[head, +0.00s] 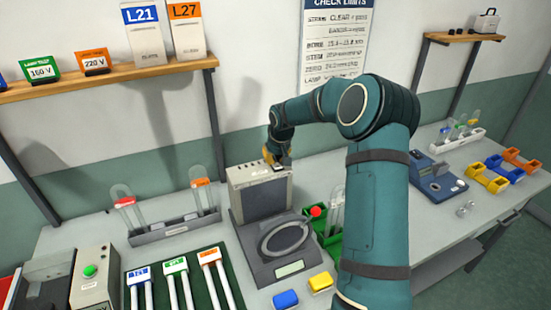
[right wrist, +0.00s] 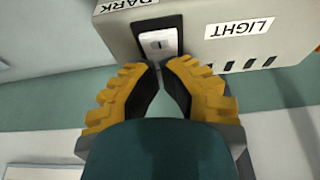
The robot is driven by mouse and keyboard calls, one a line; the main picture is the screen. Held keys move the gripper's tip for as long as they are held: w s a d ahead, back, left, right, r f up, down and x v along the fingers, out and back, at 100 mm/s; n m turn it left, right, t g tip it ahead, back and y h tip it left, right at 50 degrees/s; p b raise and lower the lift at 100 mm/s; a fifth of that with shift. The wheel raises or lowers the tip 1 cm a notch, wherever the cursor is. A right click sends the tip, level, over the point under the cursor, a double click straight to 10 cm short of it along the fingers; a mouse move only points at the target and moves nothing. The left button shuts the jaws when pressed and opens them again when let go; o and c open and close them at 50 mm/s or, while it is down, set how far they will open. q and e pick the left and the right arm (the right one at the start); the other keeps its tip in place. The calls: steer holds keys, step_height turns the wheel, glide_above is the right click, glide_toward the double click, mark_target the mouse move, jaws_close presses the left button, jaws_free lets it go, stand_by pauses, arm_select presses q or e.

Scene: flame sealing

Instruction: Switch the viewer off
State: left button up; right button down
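The viewer (head: 258,197) is a grey box standing upright on the bench, behind a dark base with a round ring. It also shows in the right wrist view (right wrist: 225,45), with labels DARK and LIGHT on either side of a white rocker switch (right wrist: 158,41) in a black frame. My right gripper (head: 277,160) is at the viewer's top. In the right wrist view my right gripper (right wrist: 160,64) has its yellow-and-black fingers brought together, empty, with the tips just at the switch's lower edge. I cannot tell whether they touch it. My left gripper is out of view.
A tube rack (head: 175,228) stands left of the viewer, and a green bin (head: 329,241) stands right of it. Blue (head: 286,299) and yellow (head: 320,282) blocks lie in front. A box with a green button (head: 90,271) is at front left.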

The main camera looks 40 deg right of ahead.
mark_target(276, 163)
steer(key=shift+s, duration=0.25)
steer(key=shift+s+a+r, duration=0.2)
steer(key=shift+s+r, duration=0.2)
steer(key=shift+s, duration=0.1)
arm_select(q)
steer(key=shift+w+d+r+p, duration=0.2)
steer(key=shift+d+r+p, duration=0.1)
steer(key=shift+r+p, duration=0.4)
arm_select(e)
steer(key=r, duration=0.4)
steer(key=shift+w+r, duration=0.2)
steer(key=shift+w, duration=0.05)
arm_select(q)
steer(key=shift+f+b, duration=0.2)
steer(key=shift+b, duration=0.1)
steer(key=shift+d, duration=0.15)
arm_select(e)
step_height(276, 163, up, 10)
steer(key=shift+s+f, duration=0.25)
steer(key=shift+s, duration=0.2)
steer(key=shift+a, duration=0.1)
